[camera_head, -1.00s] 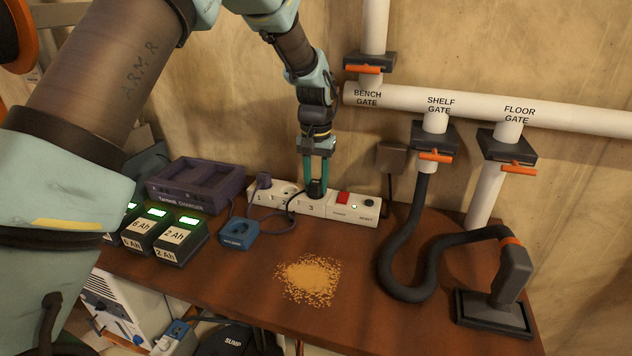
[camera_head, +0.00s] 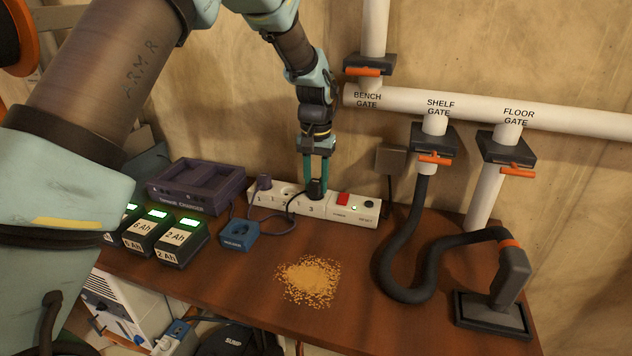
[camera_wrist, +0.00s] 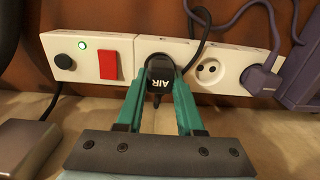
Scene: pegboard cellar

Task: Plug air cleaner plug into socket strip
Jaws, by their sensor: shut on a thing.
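My gripper (camera_head: 316,178) points down over the white socket strip (camera_head: 356,212) and is shut on the black air cleaner plug (camera_head: 316,190). In the wrist view the plug (camera_wrist: 159,78), marked "AIR", sits between my green fingers (camera_wrist: 160,103) against the socket by number 3. The plug's face hides the contact, so I cannot tell how deep it sits. Its black cord runs up behind it. The strip (camera_wrist: 129,60) also shows a red switch (camera_wrist: 109,66), a lit green lamp, an empty middle socket (camera_wrist: 208,73) and a purple plug (camera_wrist: 262,79) in the end socket.
A purple charger (camera_head: 197,186), battery packs (camera_head: 180,242) and a blue box (camera_head: 239,235) stand left of the strip. Sawdust (camera_head: 309,280) lies in front. A black hose (camera_head: 388,262) and floor nozzle (camera_head: 492,313) occupy the right side of the bench.

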